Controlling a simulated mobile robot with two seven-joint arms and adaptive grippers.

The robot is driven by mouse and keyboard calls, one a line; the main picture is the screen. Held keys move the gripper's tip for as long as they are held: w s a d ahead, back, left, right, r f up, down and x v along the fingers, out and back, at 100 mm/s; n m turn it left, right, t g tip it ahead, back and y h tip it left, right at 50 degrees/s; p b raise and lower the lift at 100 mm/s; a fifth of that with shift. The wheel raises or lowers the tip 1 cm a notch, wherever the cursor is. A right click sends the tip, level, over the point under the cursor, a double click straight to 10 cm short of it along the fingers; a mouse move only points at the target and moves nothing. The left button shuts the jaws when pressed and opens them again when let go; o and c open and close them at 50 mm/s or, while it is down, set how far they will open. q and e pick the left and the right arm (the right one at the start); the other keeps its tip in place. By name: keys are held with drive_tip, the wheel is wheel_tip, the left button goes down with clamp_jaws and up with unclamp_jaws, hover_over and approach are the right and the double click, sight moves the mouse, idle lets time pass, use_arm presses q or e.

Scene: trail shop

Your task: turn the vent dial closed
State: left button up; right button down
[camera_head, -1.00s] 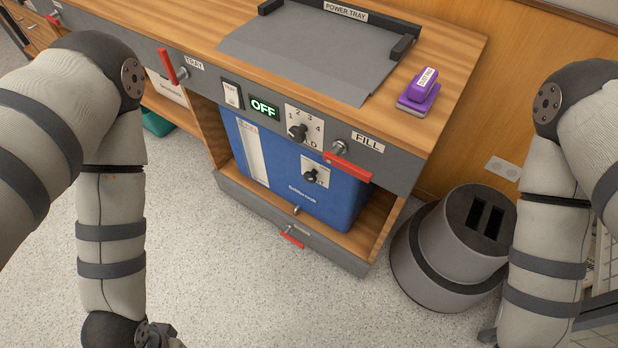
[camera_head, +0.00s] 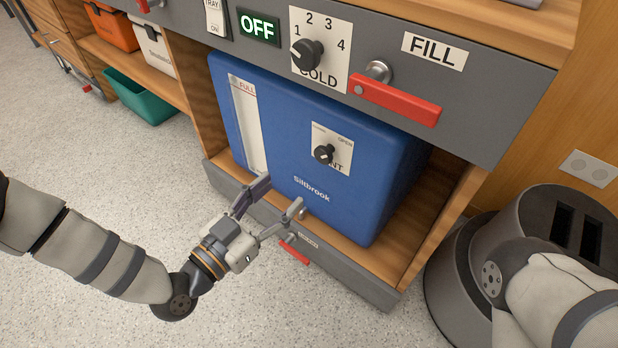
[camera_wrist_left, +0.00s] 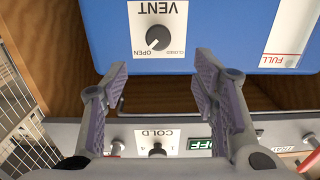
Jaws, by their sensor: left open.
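The vent dial (camera_head: 324,154) is a small black knob on a white plate on the front of the blue Siltbrook box (camera_head: 372,150). In the left wrist view the vent dial (camera_wrist_left: 159,37) appears upside down, and its pale mark seems to point toward the OPEN label. My left gripper (camera_head: 278,196) is open and empty, below and left of the dial and apart from it. In the left wrist view my left gripper (camera_wrist_left: 160,75) has its fingers spread, with the dial beyond them. My right gripper is out of view.
Above the box, the grey panel carries a numbered COLD dial (camera_head: 308,54), an OFF display (camera_head: 258,27) and a red FILL lever (camera_head: 396,100). A small red handle (camera_head: 294,252) is on the lower ledge. The box sits inside a wooden bay. Floor is clear at left.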

sight(321, 156)
use_arm(q)
drive_tip(key=b+x, duration=0.3)
drive_tip(key=x, duration=0.8)
drive_tip(key=shift+s, duration=0.1)
drive_tip(key=shift+w+d+r, duration=0.15)
drive_tip(key=shift+w+d, duration=0.1)
drive_tip(key=shift+w, duration=0.1)
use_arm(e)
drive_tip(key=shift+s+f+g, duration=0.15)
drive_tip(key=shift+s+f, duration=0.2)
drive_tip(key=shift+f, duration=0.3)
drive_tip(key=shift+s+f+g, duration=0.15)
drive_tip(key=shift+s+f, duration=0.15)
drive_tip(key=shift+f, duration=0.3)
use_arm(q)
drive_tip(key=c, duration=1.1)
